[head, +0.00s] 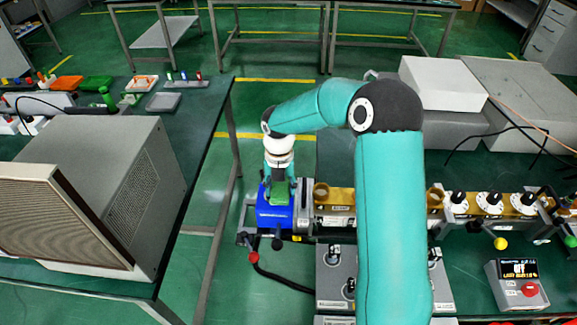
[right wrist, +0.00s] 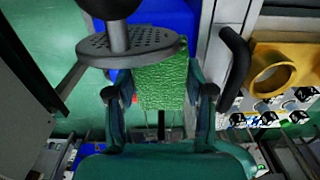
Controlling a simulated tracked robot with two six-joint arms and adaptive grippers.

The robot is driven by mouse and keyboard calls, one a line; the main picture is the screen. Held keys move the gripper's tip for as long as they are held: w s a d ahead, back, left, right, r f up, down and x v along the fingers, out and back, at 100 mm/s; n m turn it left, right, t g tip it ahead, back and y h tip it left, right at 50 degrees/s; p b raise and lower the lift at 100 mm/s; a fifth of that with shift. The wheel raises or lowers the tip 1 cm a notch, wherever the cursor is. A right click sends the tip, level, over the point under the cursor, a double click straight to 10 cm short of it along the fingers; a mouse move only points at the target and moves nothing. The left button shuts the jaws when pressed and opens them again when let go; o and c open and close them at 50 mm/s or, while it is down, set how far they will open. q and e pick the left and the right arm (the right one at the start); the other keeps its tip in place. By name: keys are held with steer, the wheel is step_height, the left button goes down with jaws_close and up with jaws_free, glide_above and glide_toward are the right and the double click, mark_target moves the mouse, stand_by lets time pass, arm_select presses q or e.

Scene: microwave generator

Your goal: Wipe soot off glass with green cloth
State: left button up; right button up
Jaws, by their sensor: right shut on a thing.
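A bright green cloth (right wrist: 162,82) is held between the two fingers of my right gripper (right wrist: 159,92) in the right wrist view. In the head view my right gripper (head: 279,178) points down over a blue box (head: 274,215) at the left end of the waveguide bench, with the green cloth below it. The blue surface (right wrist: 165,18) also shows behind the cloth in the wrist view. I cannot tell whether the cloth touches it. I cannot make out the glass or any soot. My left gripper is not in view.
A grey perforated disc (right wrist: 128,42) on a dark stem is close to the cloth. A brass waveguide (head: 340,195) runs right from the blue box. A large grey cabinet (head: 125,190) stands on the left table. Green floor shows between the tables.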

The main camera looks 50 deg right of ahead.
step_height(320, 180, up, 2)
steer(key=shift+r+p, duration=0.25)
steer(key=shift+p, duration=0.05)
steer(key=shift+r+p, duration=0.65)
steer(key=shift+r, duration=0.05)
steer(key=shift+s+d+r+p, duration=0.1)
steer(key=shift+r+p, duration=0.5)
steer(key=shift+r, duration=0.15)
steer(key=shift+r+p, duration=0.35)
steer(key=shift+r, duration=0.9)
